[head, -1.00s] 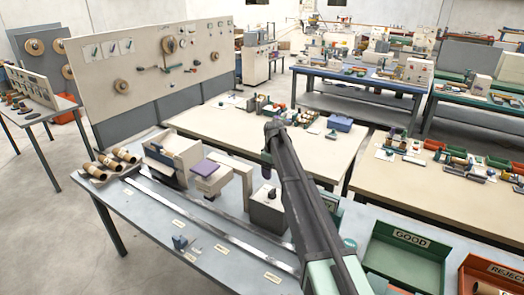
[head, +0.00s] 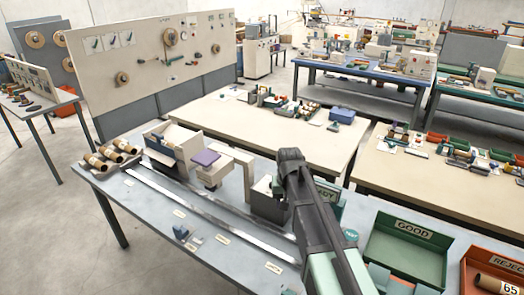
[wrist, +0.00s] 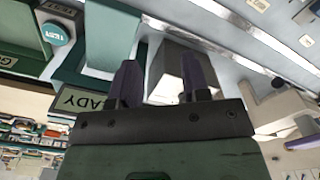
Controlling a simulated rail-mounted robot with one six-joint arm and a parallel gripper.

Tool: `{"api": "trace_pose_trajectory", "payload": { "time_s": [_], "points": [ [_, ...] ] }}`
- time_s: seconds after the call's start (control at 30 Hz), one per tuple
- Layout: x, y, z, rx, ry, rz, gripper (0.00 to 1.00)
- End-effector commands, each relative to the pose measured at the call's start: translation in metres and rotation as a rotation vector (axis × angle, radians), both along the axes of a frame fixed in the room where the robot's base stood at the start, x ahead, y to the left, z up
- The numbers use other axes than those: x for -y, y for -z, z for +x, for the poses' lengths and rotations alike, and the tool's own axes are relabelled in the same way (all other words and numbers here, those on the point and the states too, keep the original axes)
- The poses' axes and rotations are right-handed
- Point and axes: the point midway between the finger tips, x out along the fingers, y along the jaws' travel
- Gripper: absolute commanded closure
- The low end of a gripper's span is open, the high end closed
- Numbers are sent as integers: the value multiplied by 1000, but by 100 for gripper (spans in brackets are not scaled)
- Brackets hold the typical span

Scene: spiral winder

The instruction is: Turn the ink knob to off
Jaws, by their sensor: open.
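I cannot pick out the ink knob for sure in either view. A small blue knob-like piece (head: 181,231) sits near the front edge of the grey bench (head: 130,207), among small label plates, but I cannot read its label. My gripper (wrist: 162,82) shows in the wrist view with its two dark fingers apart and nothing held between them. A grey box (wrist: 168,72) lies beyond the fingers. In the head view my own arm hides the gripper and part of the grey box (head: 264,205).
A sign ending in "ADY" (wrist: 95,103) is close beside the left finger. A teal round button (wrist: 55,34) is at upper left.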

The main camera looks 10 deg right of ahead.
Motion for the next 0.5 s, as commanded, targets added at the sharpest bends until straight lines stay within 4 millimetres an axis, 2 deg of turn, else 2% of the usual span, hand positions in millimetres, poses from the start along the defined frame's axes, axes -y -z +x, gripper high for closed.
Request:
{"api": "trace_pose_trajectory", "payload": {
  "time_s": [0.03,0.1,0.2,0.23,0.27,0.33,0.5],
  "points": [
    [0,-15,86,0,75,0,57],
    [1,-20,159,0,209,0,57],
    [1,-19,225,-1,395,2,57],
    [1,-17,236,-1,450,2,57],
    [1,-17,236,0,496,2,57],
    [1,-17,227,0,563,2,57],
    [1,-14,225,1,583,2,57]
  ]
}}
